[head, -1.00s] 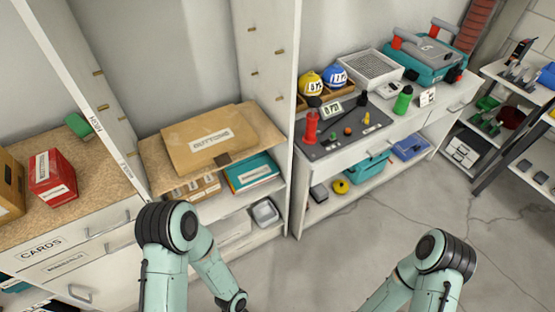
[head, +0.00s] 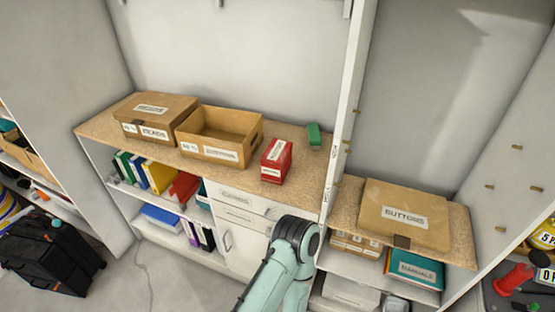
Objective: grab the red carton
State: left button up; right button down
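No gripper shows in the head view, so I cannot see what either one holds.
An open cardboard box (head: 220,137) stands left of the carton, with a closed box (head: 155,118) beyond it. A small green block (head: 314,134) lies behind right. A white upright panel (head: 345,110) separates the "BUTTONS" box (head: 403,213). Bare wood lies around the carton.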

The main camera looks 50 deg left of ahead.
aim_at(276, 162)
jog(key=u, duration=1.9)
jog(key=i+j, duration=0.15)
jog(key=j, duration=0.25)
jog(key=i+j+u, duration=0.1)
jog(key=j, duration=0.25)
jog(key=i, duration=0.05)
